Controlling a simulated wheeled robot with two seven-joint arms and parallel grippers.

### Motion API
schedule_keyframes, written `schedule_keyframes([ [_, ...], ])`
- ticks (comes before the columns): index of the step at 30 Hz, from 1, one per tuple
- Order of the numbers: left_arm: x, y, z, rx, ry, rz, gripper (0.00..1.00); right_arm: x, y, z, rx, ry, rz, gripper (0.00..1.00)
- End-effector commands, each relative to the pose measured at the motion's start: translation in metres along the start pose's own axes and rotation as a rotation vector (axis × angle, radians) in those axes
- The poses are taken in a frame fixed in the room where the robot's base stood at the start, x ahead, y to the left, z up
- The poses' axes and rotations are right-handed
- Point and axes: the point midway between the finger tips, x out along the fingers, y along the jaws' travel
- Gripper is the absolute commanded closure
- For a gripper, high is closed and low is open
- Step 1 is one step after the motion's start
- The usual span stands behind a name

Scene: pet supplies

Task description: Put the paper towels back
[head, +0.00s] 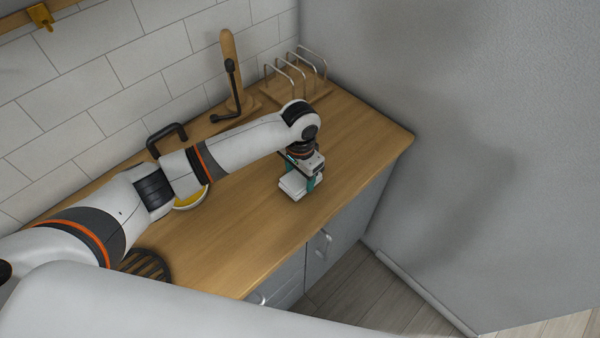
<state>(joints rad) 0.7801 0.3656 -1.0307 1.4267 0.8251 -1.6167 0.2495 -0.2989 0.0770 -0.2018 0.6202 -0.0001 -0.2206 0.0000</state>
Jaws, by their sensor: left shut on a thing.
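My left gripper (302,181) points down over the right part of the wooden counter, its teal fingers shut on a white, flat-topped thing (293,188). This white thing looks like the paper towels, though the gripper covers part of it. It is at or just above the counter top; I cannot tell whether it touches. My right gripper is not in view.
A wooden rack with metal loops (296,86) stands in the back right corner of the counter (365,140). A bowl with yellow contents (190,201) and a dark slatted round trivet (146,264) lie left. A black handle-like thing (166,134) is behind my arm. The right counter end is clear.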

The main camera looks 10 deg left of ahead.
Motion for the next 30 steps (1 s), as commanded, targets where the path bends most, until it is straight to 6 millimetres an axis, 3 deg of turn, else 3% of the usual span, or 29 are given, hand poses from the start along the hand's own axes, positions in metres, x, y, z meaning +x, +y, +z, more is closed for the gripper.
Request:
schedule_keyframes([
  [8, 0.007, 0.0, 0.0, 0.0, -0.001, 0.0, 0.59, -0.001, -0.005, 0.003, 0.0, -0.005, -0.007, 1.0],
  [9, 0.008, 0.0, 0.0, 0.0, -0.001, 0.0, 0.36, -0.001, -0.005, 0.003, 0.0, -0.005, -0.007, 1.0],
  [12, 0.007, 0.0, 0.0, 0.0, -0.001, 0.0, 0.2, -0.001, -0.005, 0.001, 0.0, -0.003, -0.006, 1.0],
  [23, 0.003, 0.001, 0.0, -0.001, -0.002, 0.001, 0.19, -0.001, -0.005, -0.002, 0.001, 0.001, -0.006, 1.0],
  [30, -0.037, 0.001, 0.001, 0.0, -0.006, 0.002, 0.19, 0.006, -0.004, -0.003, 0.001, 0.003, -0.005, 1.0],
])
